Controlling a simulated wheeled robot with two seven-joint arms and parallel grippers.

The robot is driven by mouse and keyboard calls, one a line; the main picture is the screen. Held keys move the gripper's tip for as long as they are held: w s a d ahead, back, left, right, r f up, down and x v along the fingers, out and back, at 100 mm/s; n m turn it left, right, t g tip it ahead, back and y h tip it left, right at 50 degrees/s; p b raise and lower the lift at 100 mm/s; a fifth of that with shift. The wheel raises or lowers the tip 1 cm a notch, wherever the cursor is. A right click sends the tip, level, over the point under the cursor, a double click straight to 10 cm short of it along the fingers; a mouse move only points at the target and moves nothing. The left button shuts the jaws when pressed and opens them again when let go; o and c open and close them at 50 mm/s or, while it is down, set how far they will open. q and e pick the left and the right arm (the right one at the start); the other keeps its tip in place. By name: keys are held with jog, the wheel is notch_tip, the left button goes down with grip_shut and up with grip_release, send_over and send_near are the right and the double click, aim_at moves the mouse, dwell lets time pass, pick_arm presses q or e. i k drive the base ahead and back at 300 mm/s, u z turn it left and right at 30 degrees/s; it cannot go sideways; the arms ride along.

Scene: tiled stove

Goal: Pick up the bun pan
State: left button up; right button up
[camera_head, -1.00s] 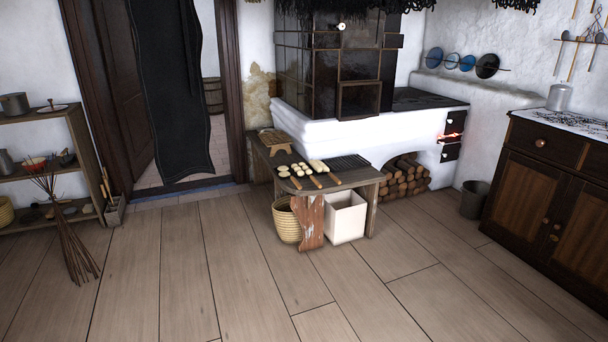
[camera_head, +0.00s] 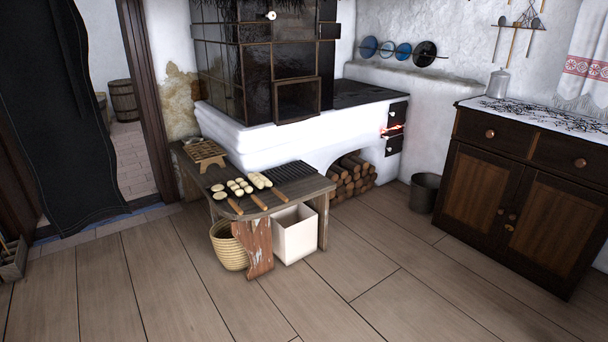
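A low wooden bench (camera_head: 316,188) stands in front of the white stove base. Small pale round buns (camera_head: 240,187) lie in rows on its top, with brown wooden handles (camera_head: 259,202) pointing toward the front edge. More pale pieces (camera_head: 260,180) lie just right of them, and two flat round pieces (camera_head: 218,189) lie to the left. The pan under the buns is too small to make out clearly, and I cannot tell which handled item is the bun pan. Neither of my grippers is in view.
A dark ridged grate (camera_head: 287,171) and a wooden rack (camera_head: 203,152) share the bench. A basket (camera_head: 228,249) and a white bin (camera_head: 294,237) stand beneath it. A bucket (camera_head: 424,192) and dark cabinet (camera_head: 525,180) are right. The floor in front is clear.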

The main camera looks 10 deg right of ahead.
aim_at(241, 188)
jog(key=i, duration=1.8)
jog(key=u, duration=0.7)
jog(key=i, duration=0.65)
